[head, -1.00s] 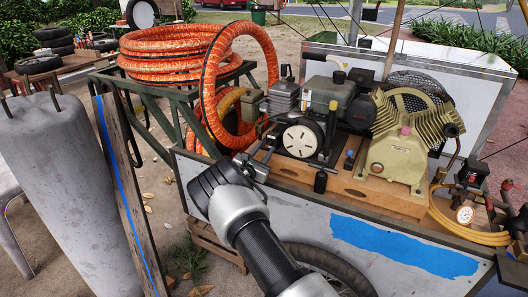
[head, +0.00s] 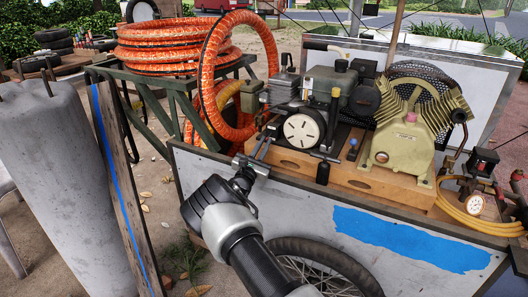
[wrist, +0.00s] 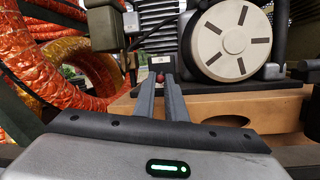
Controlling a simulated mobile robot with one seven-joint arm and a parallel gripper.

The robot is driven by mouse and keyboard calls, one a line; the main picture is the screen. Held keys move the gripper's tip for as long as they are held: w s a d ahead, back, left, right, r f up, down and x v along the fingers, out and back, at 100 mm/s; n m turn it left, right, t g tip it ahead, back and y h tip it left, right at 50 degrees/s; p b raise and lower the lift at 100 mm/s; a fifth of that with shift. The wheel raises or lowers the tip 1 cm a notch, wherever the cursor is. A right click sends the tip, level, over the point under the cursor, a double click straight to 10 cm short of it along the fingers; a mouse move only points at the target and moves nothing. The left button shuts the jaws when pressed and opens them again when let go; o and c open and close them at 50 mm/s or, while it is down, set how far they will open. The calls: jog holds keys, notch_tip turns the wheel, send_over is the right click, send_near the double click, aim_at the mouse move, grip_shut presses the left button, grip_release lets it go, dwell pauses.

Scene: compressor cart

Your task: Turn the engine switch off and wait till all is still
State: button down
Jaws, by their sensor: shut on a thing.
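The engine (head: 318,95), with a round cream recoil cover (head: 302,131), sits on the cart's wooden base. My gripper (head: 261,150) reaches in from the front left to the engine's left front. In the wrist view my gripper (wrist: 161,82) has its two grey fingers close together on a small dark red knob (wrist: 161,78), which appears to be the engine switch. A small pale label plate (wrist: 160,60) is just behind and above it. The fingers hide most of the knob, and I cannot read its position.
A tan compressor pump (head: 402,145) stands to the right, with a gauge (head: 474,204) beyond it. Coiled orange hose (head: 170,45) lies on a rack at the left. A grey concrete post (head: 60,180) and upright board (head: 125,190) stand left of my arm.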

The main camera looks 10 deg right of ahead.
dwell(0.3)
jog(key=c, duration=1.8)
grip_release()
jog(key=p+v, duration=0.3)
jog(key=v, duration=1.4)
jog(key=shift+f+p, duration=0.3)
jog(key=shift+s, duration=0.15)
